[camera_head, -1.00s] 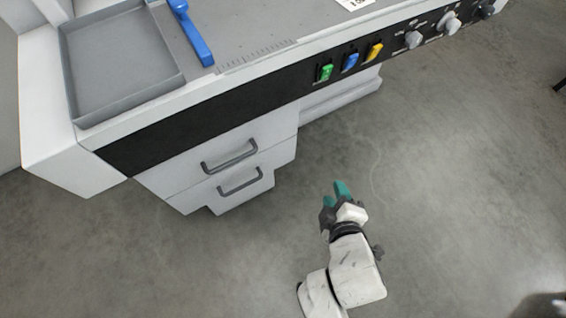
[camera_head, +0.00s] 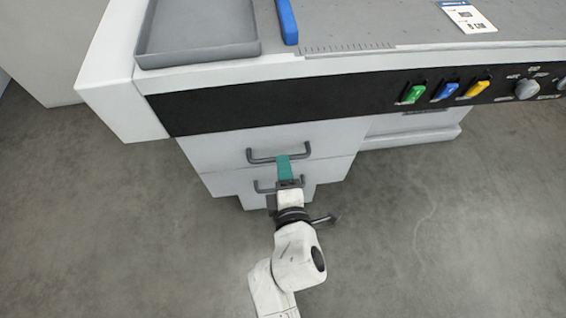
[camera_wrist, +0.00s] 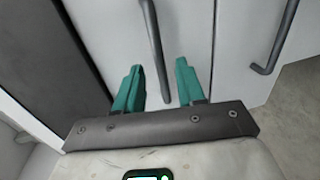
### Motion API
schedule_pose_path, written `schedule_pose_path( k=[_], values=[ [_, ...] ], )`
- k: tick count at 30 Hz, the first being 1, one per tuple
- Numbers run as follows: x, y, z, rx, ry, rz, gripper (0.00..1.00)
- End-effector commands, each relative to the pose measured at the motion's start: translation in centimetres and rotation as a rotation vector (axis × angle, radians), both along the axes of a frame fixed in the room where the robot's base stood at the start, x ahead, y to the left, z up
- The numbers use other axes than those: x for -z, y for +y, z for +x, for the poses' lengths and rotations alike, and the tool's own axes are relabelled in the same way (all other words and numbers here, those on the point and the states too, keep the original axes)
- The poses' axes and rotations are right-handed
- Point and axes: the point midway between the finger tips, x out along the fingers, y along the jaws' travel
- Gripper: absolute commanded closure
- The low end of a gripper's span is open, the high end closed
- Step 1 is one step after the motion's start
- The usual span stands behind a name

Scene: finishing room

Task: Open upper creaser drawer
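The creaser is a white cabinet; its upper drawer (camera_head: 215,150) looks shut, its front level with the lower drawer's. The upper drawer's grey bar handle (camera_head: 262,160) also shows in the wrist view (camera_wrist: 153,30). My gripper (camera_head: 285,160) is in front of the upper handle and hides part of it in the head view. In the wrist view my gripper (camera_wrist: 160,66) is open, its two teal fingers apart, with the end of the upper handle's bar showing between them. I cannot tell whether they touch it.
The lower drawer's handle (camera_head: 262,187) sits just below, partly behind my gripper; it shows at right in the wrist view (camera_wrist: 275,45). A black panel with green (camera_head: 413,94), blue and yellow switches runs above. Bare grey floor (camera_head: 430,220) lies to the right.

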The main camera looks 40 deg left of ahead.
Motion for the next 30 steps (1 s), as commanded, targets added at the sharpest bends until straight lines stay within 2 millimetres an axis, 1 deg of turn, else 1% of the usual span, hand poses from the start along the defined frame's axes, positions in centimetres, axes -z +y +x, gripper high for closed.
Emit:
schedule_pose_path(
  k=[3, 6, 17, 27, 30],
  values=[
    [0.4, 1.1, 1.0, 0.001, -0.001, 0.001, 0.61],
    [0.5, 1.7, 1.5, 0.001, 0.0, 0.001, 0.61],
    [0.6, 2.0, 1.7, 0.001, 0.001, 0.0, 0.61],
    [0.6, 2.0, 1.7, 0.001, 0.001, 0.0, 0.93],
    [0.6, 2.0, 1.7, 0.001, 0.001, 0.0, 1.0]
  ],
)
